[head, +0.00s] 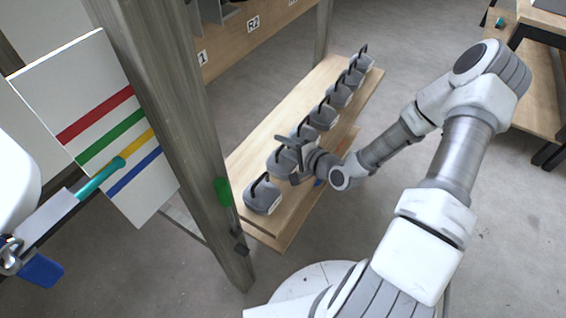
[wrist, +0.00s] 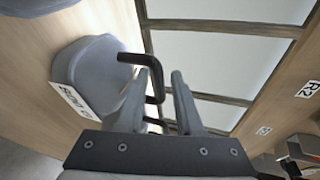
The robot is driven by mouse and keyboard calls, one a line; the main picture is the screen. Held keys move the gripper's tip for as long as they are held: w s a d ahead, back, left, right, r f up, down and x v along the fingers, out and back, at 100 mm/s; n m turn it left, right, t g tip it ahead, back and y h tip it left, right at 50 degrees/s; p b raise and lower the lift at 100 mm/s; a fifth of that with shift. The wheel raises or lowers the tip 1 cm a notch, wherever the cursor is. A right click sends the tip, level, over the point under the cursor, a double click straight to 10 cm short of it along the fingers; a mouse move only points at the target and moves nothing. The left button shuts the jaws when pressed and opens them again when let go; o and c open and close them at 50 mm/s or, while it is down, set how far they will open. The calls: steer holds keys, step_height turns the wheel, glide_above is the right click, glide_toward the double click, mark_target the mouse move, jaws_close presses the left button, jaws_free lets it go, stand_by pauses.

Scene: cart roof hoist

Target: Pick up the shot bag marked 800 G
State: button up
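Several grey shot bags with black loop handles stand in a row on a wooden bench (head: 245,158) in the head view. My gripper (head: 293,159) is at the second bag from the near end (head: 279,164), partly covering it. In the wrist view a grey bag (wrist: 88,62) fills the left side, with a white label (wrist: 76,99) that I cannot read surely. Its black handle (wrist: 148,62) reaches across to the gap between my two grey fingers (wrist: 160,78). The fingers are apart and not closed on the handle. No 800 G marking is legible in either view.
A wooden post (head: 175,110) with a green piece (head: 222,191) stands left of the bench. A white board with coloured stripes (head: 105,115) is behind it. A rail with number labels (head: 253,22) runs behind the bags. Floor to the right is clear, up to another table (head: 540,85).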

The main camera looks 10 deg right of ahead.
jaws_close()
steer(key=shift+r, duration=0.1)
stand_by(1.3)
